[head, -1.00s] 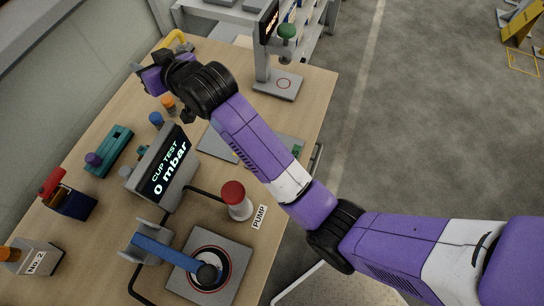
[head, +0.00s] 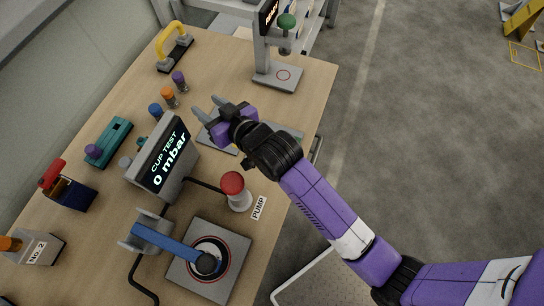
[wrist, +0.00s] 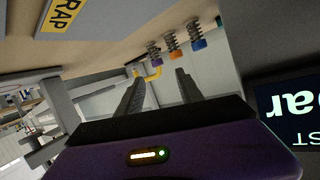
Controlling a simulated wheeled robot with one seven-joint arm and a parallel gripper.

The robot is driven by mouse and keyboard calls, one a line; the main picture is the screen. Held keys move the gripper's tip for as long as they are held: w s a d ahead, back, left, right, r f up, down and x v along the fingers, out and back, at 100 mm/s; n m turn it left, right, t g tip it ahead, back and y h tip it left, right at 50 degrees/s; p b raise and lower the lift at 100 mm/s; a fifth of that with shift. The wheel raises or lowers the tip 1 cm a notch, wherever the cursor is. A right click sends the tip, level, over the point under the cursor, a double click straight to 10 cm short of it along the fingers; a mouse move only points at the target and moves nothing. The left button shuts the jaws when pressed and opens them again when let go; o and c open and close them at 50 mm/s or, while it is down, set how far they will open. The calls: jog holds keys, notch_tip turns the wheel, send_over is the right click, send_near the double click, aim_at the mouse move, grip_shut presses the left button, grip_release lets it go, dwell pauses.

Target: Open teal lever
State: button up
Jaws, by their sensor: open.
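A teal block (head: 114,138) with a purple knob (head: 93,151) lies at the left of the bench in the head view. I cannot tell whether it is the teal lever. A small teal part (head: 142,141) shows behind the display, mostly hidden. My gripper (head: 207,106) is above the middle of the bench, to the right of both, with its fingers apart and nothing between them. In the wrist view its two fingers (wrist: 158,78) are also apart and empty. No teal part shows clearly in the wrist view.
The display (head: 165,160) reading 0 mbar stands between my gripper and the bench's front. Purple, orange and blue spring posts (head: 168,97) stand left of the gripper. A yellow handle (head: 170,38) is behind. A red-topped pump knob (head: 234,186) and blue lever (head: 175,248) are in front.

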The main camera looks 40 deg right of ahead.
jog(key=shift+h, duration=0.4)
jog(key=s+d+f, duration=0.1)
jog(key=s, duration=0.2)
jog(key=s+d+f, duration=0.1)
jog(key=s, duration=0.2)
jog(key=s+d+f, duration=0.1)
jog(key=s, duration=0.3)
jog(key=shift+d+f, duration=0.1)
jog(key=shift+f, duration=0.05)
jog(key=shift+h, duration=0.3)
jog(key=s, duration=0.2)
jog(key=s+d, duration=0.1)
jog(key=s, duration=0.2)
jog(key=s+d, duration=0.1)
jog(key=s, duration=0.1)
jog(key=shift+s+f, duration=0.2)
jog(key=shift+s, duration=0.1)
jog(key=shift+s+r, duration=0.1)
jog(key=shift+s, duration=0.5)
